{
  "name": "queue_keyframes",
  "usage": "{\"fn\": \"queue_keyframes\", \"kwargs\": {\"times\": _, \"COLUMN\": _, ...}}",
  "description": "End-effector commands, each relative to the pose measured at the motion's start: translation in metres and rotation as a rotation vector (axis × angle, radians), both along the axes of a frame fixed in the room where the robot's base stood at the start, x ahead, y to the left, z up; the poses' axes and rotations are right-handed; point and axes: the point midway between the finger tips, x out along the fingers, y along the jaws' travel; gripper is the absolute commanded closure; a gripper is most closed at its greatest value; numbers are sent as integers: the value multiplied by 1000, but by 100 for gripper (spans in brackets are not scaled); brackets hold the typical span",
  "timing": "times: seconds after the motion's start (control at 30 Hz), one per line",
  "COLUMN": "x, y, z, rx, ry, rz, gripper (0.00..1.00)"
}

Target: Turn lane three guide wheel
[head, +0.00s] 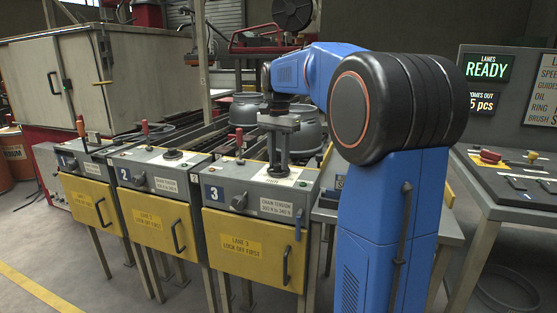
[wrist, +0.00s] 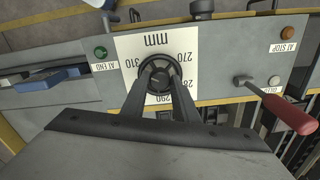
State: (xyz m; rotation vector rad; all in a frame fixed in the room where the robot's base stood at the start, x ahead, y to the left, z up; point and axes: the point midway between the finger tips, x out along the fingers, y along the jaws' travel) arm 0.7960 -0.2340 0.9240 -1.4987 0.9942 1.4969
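The lane three guide wheel is a small round black wheel (wrist: 158,65) on a white mm scale plate (wrist: 126,48) in the wrist view. Numbers from 270 to 310 show around it. My gripper (wrist: 158,88) points down at the wheel, one dark finger on each side, tips at its rim. Whether they press on it cannot be made out. In the head view my gripper (head: 278,168) stands upright over the scale plate (head: 284,179) on the lane 3 box (head: 232,177), and the fingers mostly hide the wheel.
A red-handled lever (wrist: 288,113) stands right of the plate in the wrist view, near a white AT STOP label (wrist: 284,47). A green AT END lamp (wrist: 101,53) is at left. Lane 2 box (head: 157,170) stands alongside. A screen (head: 487,68) reads READY.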

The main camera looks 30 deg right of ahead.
Motion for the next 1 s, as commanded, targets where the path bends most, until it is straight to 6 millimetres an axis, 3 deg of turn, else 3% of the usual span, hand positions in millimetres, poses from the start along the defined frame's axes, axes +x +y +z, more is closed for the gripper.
{"fn": "queue_keyframes", "kwargs": {"times": 0.03, "x": 0, "y": 0, "z": 0, "rx": 0, "ry": 0, "rz": 0, "gripper": 86}}
{"fn": "queue_keyframes", "kwargs": {"times": 0.1, "x": 0, "y": 0, "z": 0, "rx": 0, "ry": 0, "rz": 0, "gripper": 97}}
{"fn": "queue_keyframes", "kwargs": {"times": 0.47, "x": 0, "y": 0, "z": 0, "rx": 1, "ry": 0, "rz": 49, "gripper": 96}}
{"fn": "queue_keyframes", "kwargs": {"times": 1.0, "x": 0, "y": 0, "z": 0, "rx": 2, "ry": 1, "rz": 479, "gripper": 96}}
